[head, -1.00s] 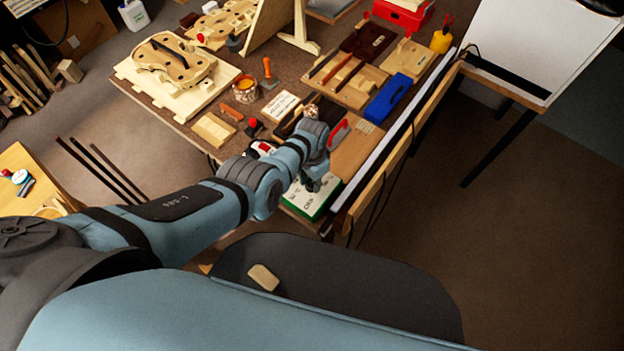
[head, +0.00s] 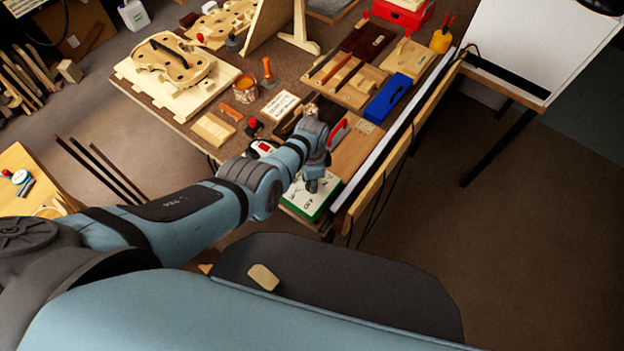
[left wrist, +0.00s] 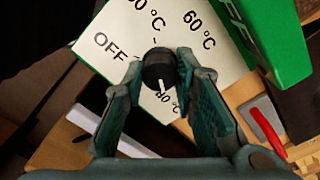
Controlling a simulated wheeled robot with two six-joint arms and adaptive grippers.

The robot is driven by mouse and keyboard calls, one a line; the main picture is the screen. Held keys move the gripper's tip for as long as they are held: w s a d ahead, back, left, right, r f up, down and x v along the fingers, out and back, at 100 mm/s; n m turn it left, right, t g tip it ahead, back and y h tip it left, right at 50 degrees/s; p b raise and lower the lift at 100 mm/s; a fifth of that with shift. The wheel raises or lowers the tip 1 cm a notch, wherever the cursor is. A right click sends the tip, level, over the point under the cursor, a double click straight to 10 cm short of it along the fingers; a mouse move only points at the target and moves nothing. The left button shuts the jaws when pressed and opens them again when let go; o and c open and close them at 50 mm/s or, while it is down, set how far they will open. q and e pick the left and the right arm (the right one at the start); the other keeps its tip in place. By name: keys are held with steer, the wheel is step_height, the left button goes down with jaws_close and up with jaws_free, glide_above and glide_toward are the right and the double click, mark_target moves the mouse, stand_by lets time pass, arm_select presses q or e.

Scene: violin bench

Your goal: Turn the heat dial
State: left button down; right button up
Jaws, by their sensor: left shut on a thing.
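The heat dial is a round black knob (left wrist: 158,66) with a white pointer line, on a white panel with OFF and several temperature labels in the left wrist view. The pointer faces the bottom of that view, towards a partly hidden label that reads about 40 °C. My left gripper (left wrist: 161,72) has one finger on each side of the knob and is shut on it. In the head view my left gripper (head: 313,184) is over the green and white control box (head: 300,202) at the table's near corner and hides the knob. My right gripper is not in view.
A red-handled tool (head: 339,131) lies close beside the left wrist. A blue case (head: 388,97), a jar (head: 245,88) and a violin body (head: 172,62) are farther back on the bench. A wooden rail (head: 395,155) runs along the right edge.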

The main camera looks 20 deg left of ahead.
arm_select(q)
steer(key=c, duration=1.3)
jaws_free()
steer(key=shift+w+r, duration=0.1)
steer(key=shift+r, duration=0.5)
step_height(320, 180, up, 11)
steer(key=shift+f, duration=0.1)
